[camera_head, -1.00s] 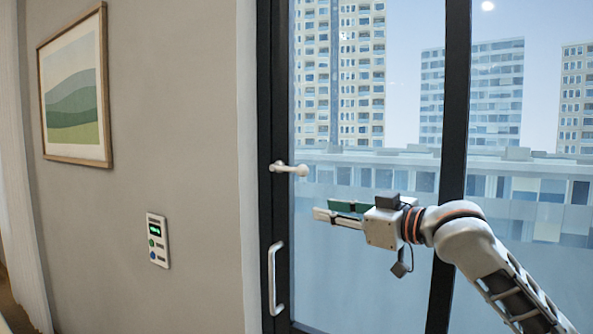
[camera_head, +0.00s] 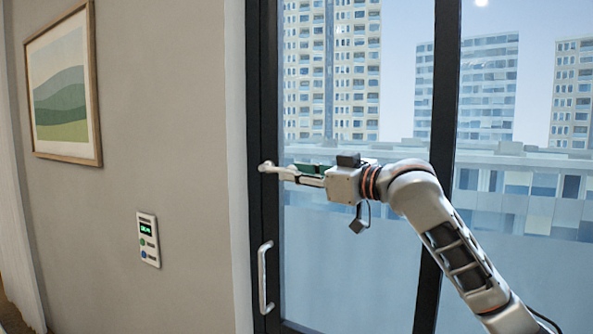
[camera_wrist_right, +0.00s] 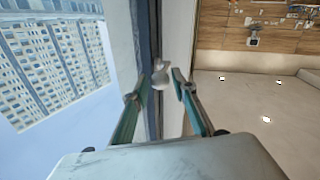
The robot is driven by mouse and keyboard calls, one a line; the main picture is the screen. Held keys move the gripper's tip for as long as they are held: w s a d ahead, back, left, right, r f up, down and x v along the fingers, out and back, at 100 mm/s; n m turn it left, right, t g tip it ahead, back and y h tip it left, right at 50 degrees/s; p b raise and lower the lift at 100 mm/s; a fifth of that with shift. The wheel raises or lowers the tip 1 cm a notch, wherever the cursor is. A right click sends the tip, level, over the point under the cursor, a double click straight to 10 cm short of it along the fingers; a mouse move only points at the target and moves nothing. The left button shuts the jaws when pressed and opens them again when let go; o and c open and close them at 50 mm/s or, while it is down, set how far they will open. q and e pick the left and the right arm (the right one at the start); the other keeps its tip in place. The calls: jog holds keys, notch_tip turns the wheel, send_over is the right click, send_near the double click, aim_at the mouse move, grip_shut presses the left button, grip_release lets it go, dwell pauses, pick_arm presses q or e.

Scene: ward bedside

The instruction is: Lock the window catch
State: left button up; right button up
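The window catch (camera_head: 267,167) is a pale handle on the dark window frame, and its lever points right, roughly level. My right gripper (camera_head: 300,173) reaches it from the right, with its fingertips at the lever's free end. In the right wrist view, the catch's rounded knob (camera_wrist_right: 161,76) lies between the two parted fingertips of my right gripper (camera_wrist_right: 162,80). A gap shows beside the knob, so the fingers look open around it. Contact cannot be told. My left gripper is not in view.
A vertical pull handle (camera_head: 265,278) is on the same dark frame (camera_head: 266,215) below the catch. Left of it are a wall panel with buttons (camera_head: 148,240) and a framed picture (camera_head: 62,95). Window glass (camera_head: 350,260) lies behind my right arm.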

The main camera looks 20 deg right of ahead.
jog(key=shift+w, duration=0.15)
grip_shut()
jog(key=shift+f, duration=0.1)
